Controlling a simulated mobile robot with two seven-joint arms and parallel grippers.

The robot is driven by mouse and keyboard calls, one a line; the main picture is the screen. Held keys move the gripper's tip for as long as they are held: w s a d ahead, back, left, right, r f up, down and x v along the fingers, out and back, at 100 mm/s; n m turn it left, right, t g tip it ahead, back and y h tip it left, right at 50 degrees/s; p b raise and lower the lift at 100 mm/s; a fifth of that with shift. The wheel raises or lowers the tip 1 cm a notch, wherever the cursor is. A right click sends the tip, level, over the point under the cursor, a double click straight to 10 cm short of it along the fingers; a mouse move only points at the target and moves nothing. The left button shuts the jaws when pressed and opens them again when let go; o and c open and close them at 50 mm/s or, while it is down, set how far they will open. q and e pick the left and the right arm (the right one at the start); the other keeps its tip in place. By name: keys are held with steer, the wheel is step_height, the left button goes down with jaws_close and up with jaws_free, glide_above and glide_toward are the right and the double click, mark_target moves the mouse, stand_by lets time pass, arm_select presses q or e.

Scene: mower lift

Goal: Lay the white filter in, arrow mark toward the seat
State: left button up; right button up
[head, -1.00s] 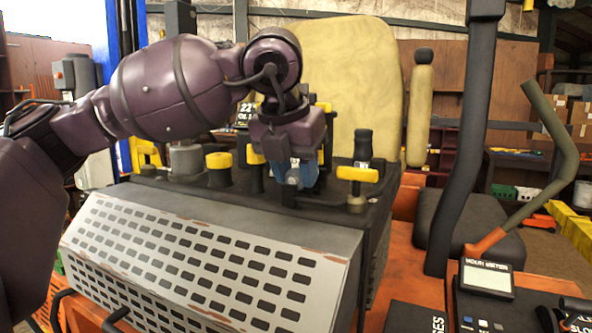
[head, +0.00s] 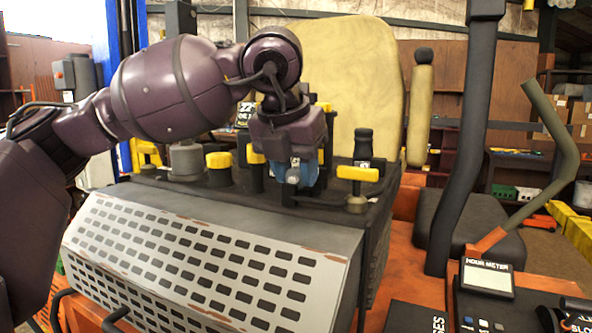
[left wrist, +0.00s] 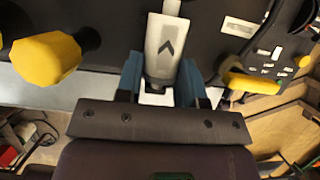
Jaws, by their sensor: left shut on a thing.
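The white filter (left wrist: 163,45) is in the left wrist view, a pale cylinder with a dark arrow mark that points up in the picture. My left gripper (left wrist: 163,80) has its blue fingers on both sides of the filter's lower end and is shut on it. In the head view the left gripper (head: 300,172) points down over the dark top of the engine deck, in front of the tan seat (head: 345,80). The filter is hidden there behind the fingers. Whether it rests in a holder I cannot tell. My right gripper is not in view.
Yellow-topped caps (head: 218,160) stand left of the gripper and a yellow T-handle (head: 357,174) stands close on its right. A black knob (head: 363,145) is just behind. The perforated grey cover (head: 200,262) slopes down in front. Orange bodywork and an hour meter (head: 487,278) lie right.

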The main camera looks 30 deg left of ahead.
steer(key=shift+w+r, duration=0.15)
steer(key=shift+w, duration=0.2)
arm_select(q)
steer(key=o, duration=1.1)
steer(key=shift+c, duration=0.2)
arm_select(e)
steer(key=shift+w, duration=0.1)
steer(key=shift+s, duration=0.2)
